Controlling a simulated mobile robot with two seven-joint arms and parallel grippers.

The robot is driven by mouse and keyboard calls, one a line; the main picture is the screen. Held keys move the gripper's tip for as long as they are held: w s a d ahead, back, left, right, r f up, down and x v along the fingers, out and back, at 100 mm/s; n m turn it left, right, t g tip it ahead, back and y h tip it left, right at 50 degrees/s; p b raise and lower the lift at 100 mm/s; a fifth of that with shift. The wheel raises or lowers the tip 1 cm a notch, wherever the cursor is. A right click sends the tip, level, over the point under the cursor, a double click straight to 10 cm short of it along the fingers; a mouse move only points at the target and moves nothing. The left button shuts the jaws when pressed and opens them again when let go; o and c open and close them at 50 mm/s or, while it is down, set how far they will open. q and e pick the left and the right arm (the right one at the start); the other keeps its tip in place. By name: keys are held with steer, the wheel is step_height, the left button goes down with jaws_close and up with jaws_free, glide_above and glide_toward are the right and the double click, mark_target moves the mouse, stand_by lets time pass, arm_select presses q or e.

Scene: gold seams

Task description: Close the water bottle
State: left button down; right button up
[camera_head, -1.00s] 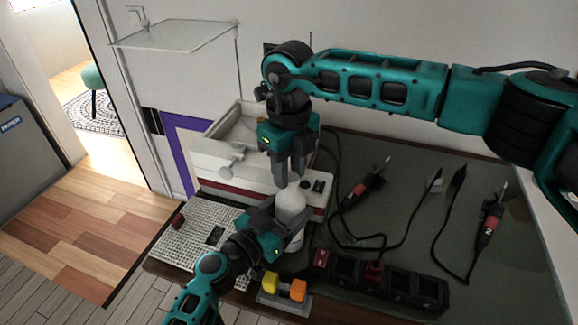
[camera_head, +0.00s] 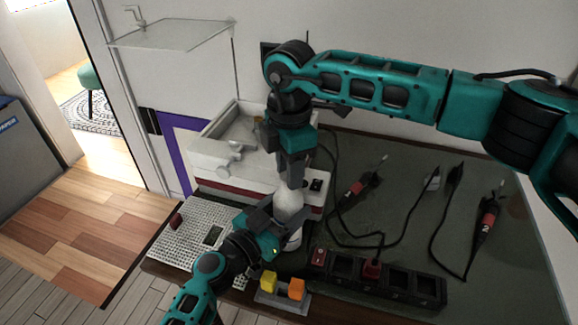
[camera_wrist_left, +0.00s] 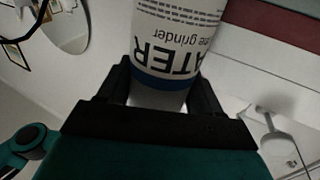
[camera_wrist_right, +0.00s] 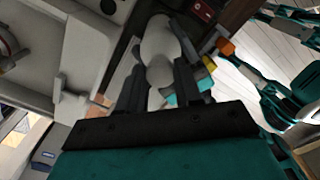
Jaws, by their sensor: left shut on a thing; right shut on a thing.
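The white water bottle (camera_head: 287,208) stands upright at the front of the machine. In the left wrist view the bottle (camera_wrist_left: 180,30) shows an upside-down label with a blue band. My left gripper (camera_head: 274,212) is shut around its body from the side. My right gripper (camera_head: 291,183) points down from above, right at the bottle's top, and is shut on its white cap (camera_wrist_right: 159,72). In the right wrist view the cap sits between the fingers, with the bottle's rounded white body (camera_wrist_right: 160,36) beyond it. The fingers hide whether cap and neck are fully joined.
A white machine (camera_head: 215,170) stands behind the bottle, with a perforated white plate (camera_head: 190,230) left of it. A holder with yellow and orange blocks (camera_head: 283,292) and a black power strip (camera_head: 385,278) stand in front and right. Cabled tools (camera_head: 487,222) lie at right.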

steer(key=m, duration=0.3)
steer(key=shift+m, duration=0.4)
steer(key=m, duration=0.3)
steer(key=shift+s+a, duration=0.3)
steer(key=shift+m, duration=0.7)
steer(key=shift+w+d+m, duration=0.1)
steer(key=shift+d+m, duration=0.1)
steer(key=shift+m, duration=0.5)
steer(key=o, duration=1)
steer(key=shift+d, duration=0.1)
